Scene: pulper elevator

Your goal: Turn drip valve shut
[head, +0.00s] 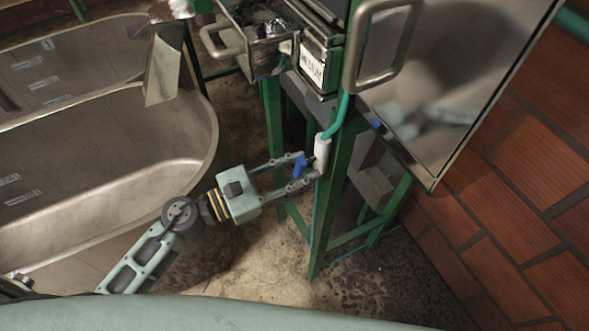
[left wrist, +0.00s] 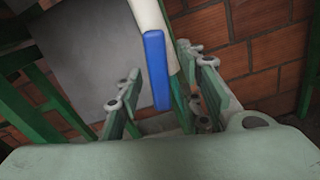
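The drip valve (head: 321,151) is a small white body on a green post, with a teal hose running up from it. Its blue handle (head: 300,167) sticks out to the left. My left gripper (head: 306,170) is open at the valve, with the handle between its fingers. In the left wrist view the blue handle (left wrist: 157,70) hangs between the two spread fingers, with a gap on each side. The white valve body (left wrist: 151,14) shows above the handle, partly cut off by the frame edge. My right gripper is not in view.
A green frame (head: 327,210) carries the valve. A metal panel with a large handle (head: 384,40) overhangs above right. A metal tray (head: 255,35) juts out above. A steel tank (head: 110,150) stands at left, a brick wall (head: 510,210) at right.

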